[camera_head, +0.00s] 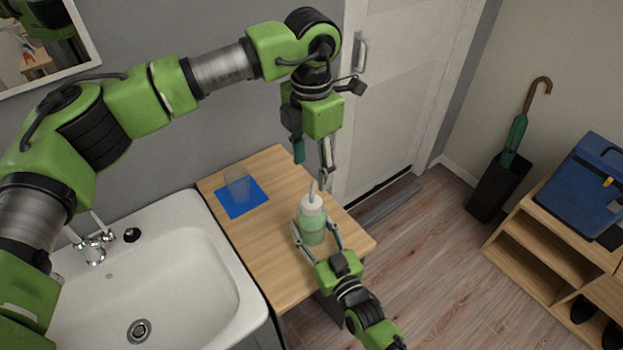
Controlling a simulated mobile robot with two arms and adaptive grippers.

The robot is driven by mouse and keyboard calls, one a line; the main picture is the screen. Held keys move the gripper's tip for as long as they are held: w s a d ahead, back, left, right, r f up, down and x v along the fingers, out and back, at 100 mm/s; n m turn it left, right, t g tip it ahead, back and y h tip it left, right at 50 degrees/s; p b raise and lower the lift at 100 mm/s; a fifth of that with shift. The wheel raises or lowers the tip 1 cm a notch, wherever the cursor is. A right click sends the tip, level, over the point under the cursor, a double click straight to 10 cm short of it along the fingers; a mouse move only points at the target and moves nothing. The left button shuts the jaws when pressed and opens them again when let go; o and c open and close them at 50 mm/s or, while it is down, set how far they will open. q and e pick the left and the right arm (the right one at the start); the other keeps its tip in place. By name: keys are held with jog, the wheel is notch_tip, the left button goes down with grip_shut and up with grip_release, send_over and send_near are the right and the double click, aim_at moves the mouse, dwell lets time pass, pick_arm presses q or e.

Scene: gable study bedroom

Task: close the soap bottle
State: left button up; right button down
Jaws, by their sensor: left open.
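The soap bottle (312,225) is a pale green bottle with a white top and a thin white spout. It appears upright at the right part of the wooden counter (262,252). My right gripper (315,230) comes in from below, with one finger on each side of the bottle's body, and appears shut on it. My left gripper (314,168) is open and points down just above the bottle's top. One of its fingers is close to the spout; I cannot tell whether they touch. How the white top sits on the bottle's neck is too small to tell.
A clear glass (237,184) stands on a blue mat (246,207) at the back left of the counter. A white sink (170,270) with a tap adjoins on the left. A door (400,90) is behind. A shoe shelf (545,245) and an umbrella stand (494,190) are on the right.

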pick_arm(q)
jog(key=shift+r, duration=0.55)
pick_arm(e)
jog(key=c, duration=1)
grip_release()
jog(key=shift+o, duration=0.2)
jog(key=v, duration=1.2)
pick_arm(q)
jog(key=shift+f, duration=0.1)
pick_arm(e)
jog(key=shift+d, duration=0.1)
